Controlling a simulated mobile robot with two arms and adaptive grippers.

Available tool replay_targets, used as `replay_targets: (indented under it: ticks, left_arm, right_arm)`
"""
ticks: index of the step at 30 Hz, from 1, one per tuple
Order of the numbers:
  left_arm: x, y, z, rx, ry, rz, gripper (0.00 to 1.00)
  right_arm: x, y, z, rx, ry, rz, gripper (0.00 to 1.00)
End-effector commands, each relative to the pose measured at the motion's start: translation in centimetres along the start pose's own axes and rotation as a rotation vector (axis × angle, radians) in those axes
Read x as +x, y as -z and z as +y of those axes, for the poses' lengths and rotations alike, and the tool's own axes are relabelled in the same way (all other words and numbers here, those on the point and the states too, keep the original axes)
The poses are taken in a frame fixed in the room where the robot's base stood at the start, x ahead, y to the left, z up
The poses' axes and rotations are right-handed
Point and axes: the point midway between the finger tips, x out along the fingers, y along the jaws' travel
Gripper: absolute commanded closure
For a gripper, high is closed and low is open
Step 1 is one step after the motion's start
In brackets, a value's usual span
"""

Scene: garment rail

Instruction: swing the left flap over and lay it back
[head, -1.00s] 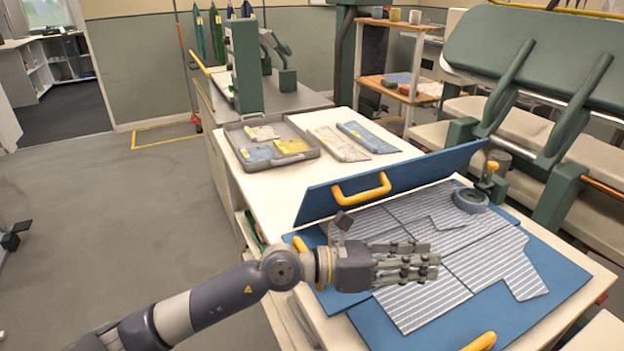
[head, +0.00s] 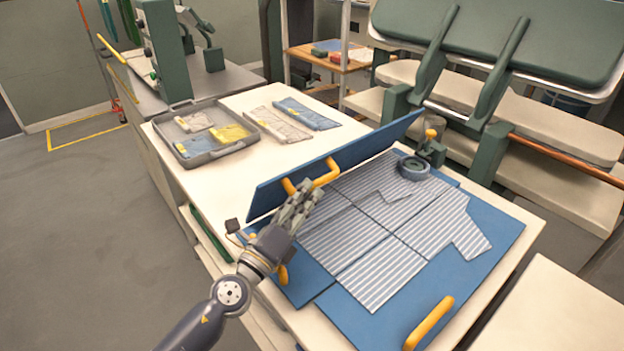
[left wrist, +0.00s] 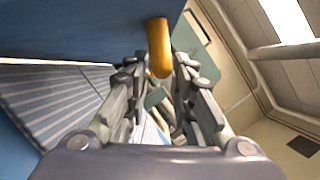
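A blue folding board (head: 478,225) lies on the white table with a grey-and-white striped garment (head: 385,235) spread flat on it. One blue flap (head: 272,195) stands tilted up along the board's far left side, with a yellow handle (head: 327,173) on its face. The handle also shows in the left wrist view (left wrist: 159,48). My left gripper (head: 304,193) is at this flap, its fingers apart and pointing at the handle. My right gripper is out of view.
A second yellow handle (head: 428,323) is on the board's near right part. Behind the flap are a grey tray (head: 187,158) and folded packets (head: 308,113). A green press (head: 500,40) stands at the back right.

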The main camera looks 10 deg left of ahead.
Motion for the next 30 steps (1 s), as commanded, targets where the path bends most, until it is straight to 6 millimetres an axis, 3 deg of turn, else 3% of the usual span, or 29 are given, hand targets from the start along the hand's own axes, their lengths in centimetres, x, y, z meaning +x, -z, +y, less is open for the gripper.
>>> replay_targets:
  ticks: [7,18,21,22,30]
  left_arm:
    - [3.1,0.0,-0.1,0.000,0.001,0.001,0.77]
    - [3.7,0.1,0.0,0.001,0.001,0.002,0.77]
    - [3.6,0.1,0.0,0.001,0.001,0.002,0.97]
    - [3.6,0.1,0.0,0.001,0.001,0.002,1.00]
    - [3.9,-0.2,0.0,-0.005,-0.003,0.002,1.00]
  right_arm:
    - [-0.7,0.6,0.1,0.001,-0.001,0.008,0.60]
    - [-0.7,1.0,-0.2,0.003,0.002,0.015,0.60]
    - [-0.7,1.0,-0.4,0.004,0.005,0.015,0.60]
    - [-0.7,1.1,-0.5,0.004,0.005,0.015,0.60]
    - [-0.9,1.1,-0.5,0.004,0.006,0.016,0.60]
